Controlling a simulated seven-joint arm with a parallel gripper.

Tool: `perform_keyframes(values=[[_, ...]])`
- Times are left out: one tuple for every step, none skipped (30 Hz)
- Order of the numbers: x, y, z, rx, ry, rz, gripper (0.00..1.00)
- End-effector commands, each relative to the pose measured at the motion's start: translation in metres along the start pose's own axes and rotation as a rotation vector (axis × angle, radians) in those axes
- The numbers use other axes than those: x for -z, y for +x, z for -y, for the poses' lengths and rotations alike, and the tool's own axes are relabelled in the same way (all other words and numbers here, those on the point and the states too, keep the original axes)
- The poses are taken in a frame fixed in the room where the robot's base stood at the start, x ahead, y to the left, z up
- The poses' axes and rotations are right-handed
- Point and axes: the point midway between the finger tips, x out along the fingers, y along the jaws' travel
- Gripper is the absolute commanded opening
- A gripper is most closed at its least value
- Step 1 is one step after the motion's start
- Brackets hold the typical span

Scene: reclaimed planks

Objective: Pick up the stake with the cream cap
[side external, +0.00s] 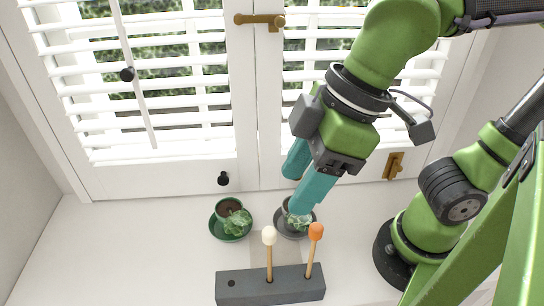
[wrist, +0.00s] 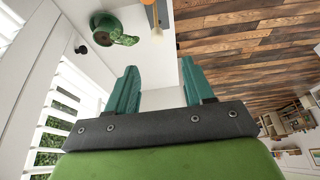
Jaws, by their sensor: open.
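The stake with the cream cap (side external: 269,237) stands upright in the middle of a dark grey block (side external: 245,290) at the front of the white surface.
The block has an empty hole (side external: 231,283) at its left. A green pot with a plant (side external: 237,222) sits on a green saucer behind the block. A second plant (side external: 297,222) on a grey saucer is partly hidden by my gripper. White shutters (side external: 160,100) stand behind.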

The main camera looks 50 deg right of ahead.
Motion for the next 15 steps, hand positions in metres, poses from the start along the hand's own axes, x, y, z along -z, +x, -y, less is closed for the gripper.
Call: perform_keyframes(values=[[-0.001,0.013,0.0,0.0,0.0,0.009,0.52],[-0.001,0.02,0.0,0.001,0.0,0.008,0.52],[-0.002,0.029,0.0,0.001,0.0,0.008,0.52],[-0.001,0.035,0.0,0.0,0.0,0.007,0.52],[-0.001,0.042,0.0,0.0,0.0,0.008,0.52],[-0.001,0.051,0.0,0.001,0.001,0.007,0.52],[-0.002,0.056,0.0,0.001,0.001,0.007,0.52],[-0.002,0.062,0.0,0.001,0.002,0.007,0.52],[-0.001,0.068,0.0,0.0,0.001,0.005,0.52],[-0.001,0.073,0.0,0.0,0.001,0.004,0.52],[-0.001,0.076,0.0,0.0,0.002,0.004,0.52],[-0.001,0.08,0.0,0.001,0.003,0.003,0.52],[-0.001,0.083,0.0,0.001,0.003,0.003,0.52],[-0.001,0.084,0.0,0.001,0.002,0.002,0.52],[-0.001,0.086,0.0,0.001,0.003,0.001,0.52]])
